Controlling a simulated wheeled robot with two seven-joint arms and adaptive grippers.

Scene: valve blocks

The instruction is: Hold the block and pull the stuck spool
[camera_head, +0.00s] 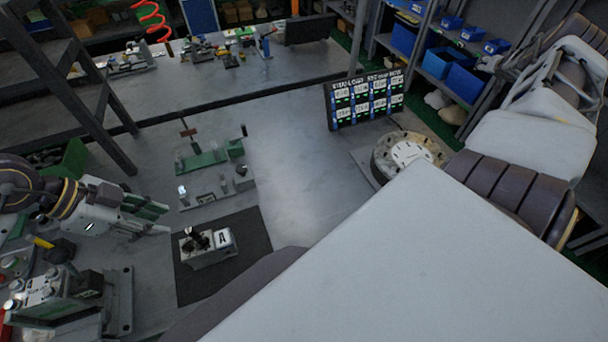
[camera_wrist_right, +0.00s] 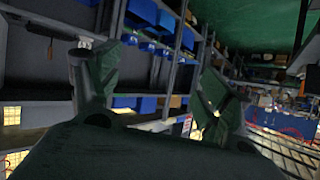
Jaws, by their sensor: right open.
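A grey valve block (camera_head: 208,255) sits on a dark mat (camera_head: 238,282) in the head view. Dark upright parts, perhaps the spool (camera_head: 195,240), stand at its left end, and a white plate marked "A" (camera_head: 222,238) is at its right end. I cannot tell how far the spool sticks out. My left gripper (camera_head: 166,218) is up and left of the block, apart from it, with its fingers parted and nothing visible between them. My right gripper (camera_wrist_right: 158,72) is open and empty in the right wrist view, facing shelves away from the block.
Green and grey fixtures (camera_head: 203,158) stand behind the mat. A grey machine (camera_head: 60,298) stands at the lower left. A round slotted plate (camera_head: 408,153) and a label board (camera_head: 367,99) are at the right. The bench between them is clear.

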